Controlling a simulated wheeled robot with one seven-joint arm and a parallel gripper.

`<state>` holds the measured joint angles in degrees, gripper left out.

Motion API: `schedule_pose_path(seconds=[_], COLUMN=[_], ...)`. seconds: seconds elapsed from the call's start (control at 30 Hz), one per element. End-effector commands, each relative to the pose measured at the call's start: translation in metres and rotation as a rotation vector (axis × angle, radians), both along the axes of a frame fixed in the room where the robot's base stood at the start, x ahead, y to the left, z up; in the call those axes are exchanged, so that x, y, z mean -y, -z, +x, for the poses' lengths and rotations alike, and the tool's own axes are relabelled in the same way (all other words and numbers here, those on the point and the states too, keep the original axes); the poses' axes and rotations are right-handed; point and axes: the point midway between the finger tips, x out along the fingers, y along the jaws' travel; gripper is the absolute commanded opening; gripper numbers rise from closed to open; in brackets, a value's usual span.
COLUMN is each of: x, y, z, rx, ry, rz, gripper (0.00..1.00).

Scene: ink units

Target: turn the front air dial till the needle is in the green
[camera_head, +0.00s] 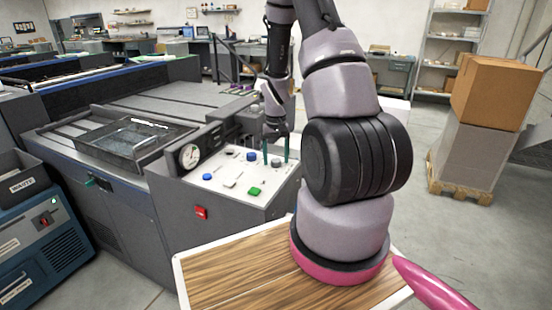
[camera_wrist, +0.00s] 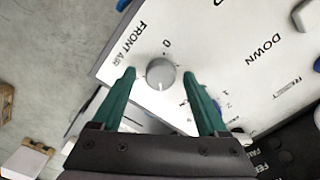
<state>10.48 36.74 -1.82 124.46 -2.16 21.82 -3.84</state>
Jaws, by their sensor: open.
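The front air dial is a round grey knob (camera_wrist: 160,73) on the white panel, beside the printed words "FRONT AIR" and a 0 mark. In the head view a grey knob (camera_head: 276,163) shows low between my green fingertips. My gripper (camera_wrist: 151,66) is open, with one finger on each side of the dial in the wrist view.
The white panel (camera_head: 228,172) also bears a blue knob (camera_head: 252,156), a green button (camera_head: 254,191), a blue button (camera_head: 207,177) and small switches. A red switch (camera_head: 201,212) is on the front face. Stacked boxes (camera_head: 495,92) stand on a pallet at the right.

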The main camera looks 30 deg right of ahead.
Motion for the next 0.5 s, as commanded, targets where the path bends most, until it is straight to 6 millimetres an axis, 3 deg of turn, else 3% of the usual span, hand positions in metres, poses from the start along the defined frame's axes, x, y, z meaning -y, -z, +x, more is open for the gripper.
schedule_pose_path(seconds=[0.3, 0.37, 0.5], x=[0.0001, 0.0001, 0.0001], y=[0.0033, 0.0033, 0.0032], z=[0.0002, 0.0002, 0.0002], rx=[0.001, 0.001, 0.001], ry=[0.000, 0.000, 0.000], rz=[0.000, 0.000, 0.000], gripper=[0.76, 0.57, 0.04])
